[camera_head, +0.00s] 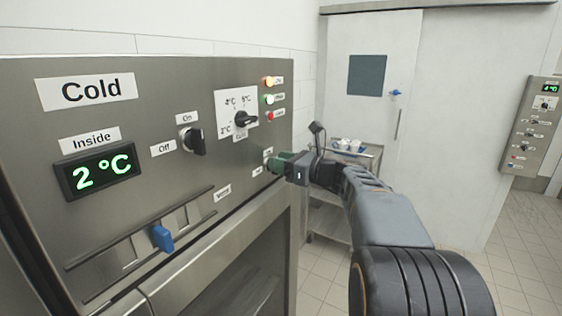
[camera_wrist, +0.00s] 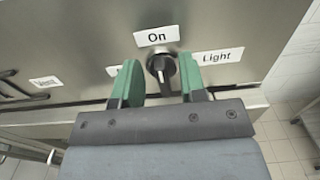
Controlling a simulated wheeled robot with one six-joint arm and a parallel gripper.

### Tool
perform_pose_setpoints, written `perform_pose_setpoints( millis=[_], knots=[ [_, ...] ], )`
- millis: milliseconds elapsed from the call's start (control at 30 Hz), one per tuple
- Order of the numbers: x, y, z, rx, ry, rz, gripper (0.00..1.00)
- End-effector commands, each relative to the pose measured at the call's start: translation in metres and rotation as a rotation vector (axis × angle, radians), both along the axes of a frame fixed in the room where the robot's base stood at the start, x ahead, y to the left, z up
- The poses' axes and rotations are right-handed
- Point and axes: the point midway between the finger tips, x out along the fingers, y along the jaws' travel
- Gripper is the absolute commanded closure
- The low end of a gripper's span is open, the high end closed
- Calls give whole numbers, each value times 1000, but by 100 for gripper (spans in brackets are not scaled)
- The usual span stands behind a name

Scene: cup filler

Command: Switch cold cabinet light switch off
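The light switch (camera_wrist: 161,68) is a dark rotary knob on the steel cold cabinet panel (camera_head: 215,75). In the wrist view a label "On" is above it and "Light" is to its right. My gripper (camera_wrist: 160,78) has green fingers, open, one on each side of the knob, with gaps visible. In the head view my gripper (camera_head: 278,163) is at the panel's lower right and hides the knob.
An On/Off knob (camera_head: 192,140), a temperature dial (camera_head: 242,120), coloured lamps (camera_head: 269,99) and a blue-handled vent slider (camera_head: 162,238) share the panel. A trolley with cups (camera_head: 345,146) stands behind my arm. Another control panel (camera_head: 532,125) is at far right.

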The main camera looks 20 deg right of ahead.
Motion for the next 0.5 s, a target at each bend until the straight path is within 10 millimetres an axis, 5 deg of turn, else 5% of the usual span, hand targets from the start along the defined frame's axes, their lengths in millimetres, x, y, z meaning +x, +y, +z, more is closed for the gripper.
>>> perform_pose_setpoints(
  millis=[167, 500],
  knots=[
    [0, 0, 0, 0, 0, 0, 62],
    [0, 0, 0, 0, 0, 0, 94]
  ],
)
